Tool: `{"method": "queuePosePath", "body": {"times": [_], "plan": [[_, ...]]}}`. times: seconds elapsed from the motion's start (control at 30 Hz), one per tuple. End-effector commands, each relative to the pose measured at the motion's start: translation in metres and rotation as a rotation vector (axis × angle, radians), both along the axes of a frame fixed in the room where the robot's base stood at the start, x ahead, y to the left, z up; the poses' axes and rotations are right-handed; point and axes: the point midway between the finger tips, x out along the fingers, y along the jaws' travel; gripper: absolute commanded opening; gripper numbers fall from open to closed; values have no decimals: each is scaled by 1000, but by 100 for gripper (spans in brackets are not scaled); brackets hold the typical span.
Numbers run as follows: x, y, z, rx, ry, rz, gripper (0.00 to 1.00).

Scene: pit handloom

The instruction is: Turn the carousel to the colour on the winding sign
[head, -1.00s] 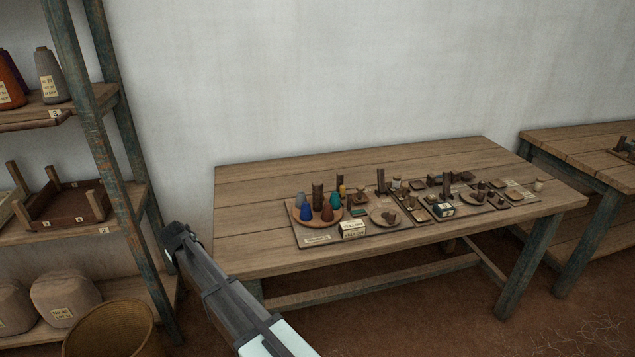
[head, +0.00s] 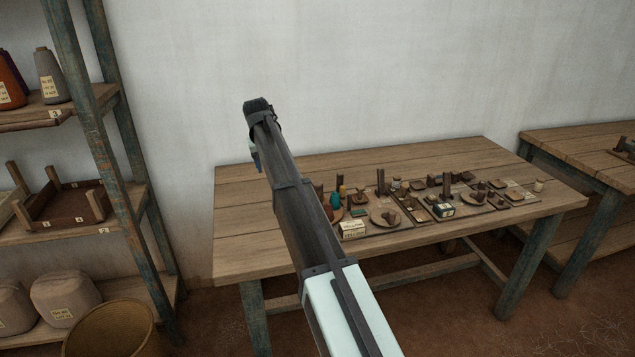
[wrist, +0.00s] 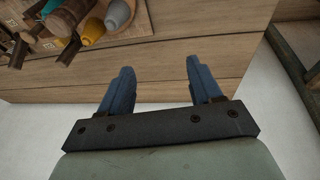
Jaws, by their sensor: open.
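My gripper (head: 256,161) hangs above the back left of the table, left of the carousel, with blue fingers pointing down. In the wrist view my gripper (wrist: 161,70) is open and empty over bare planks. A grey cone (wrist: 118,15) and a yellow-orange cone (wrist: 92,29) show at upper left, apart from the fingers.
The wooden table (head: 240,235) carries several boards of small wooden parts (head: 440,190) to the right of the carousel. A shelf rack (head: 125,130) stands at left, with a basket (head: 110,330) below. The table's back left is clear.

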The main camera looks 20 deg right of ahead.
Motion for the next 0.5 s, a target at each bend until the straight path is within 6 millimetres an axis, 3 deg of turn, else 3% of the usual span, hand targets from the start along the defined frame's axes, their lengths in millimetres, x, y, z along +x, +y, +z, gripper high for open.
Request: {"method": "queuePosePath", "body": {"times": [0.03, 0.2, 0.33, 0.5], "plan": [[-1, -26, 11, 25, 31, -52, 64], [-18, -92, 40, 109, 140, -192, 64], [-30, -125, 57, 153, 200, -263, 64], [-40, -146, 69, 182, 239, -306, 64]]}}
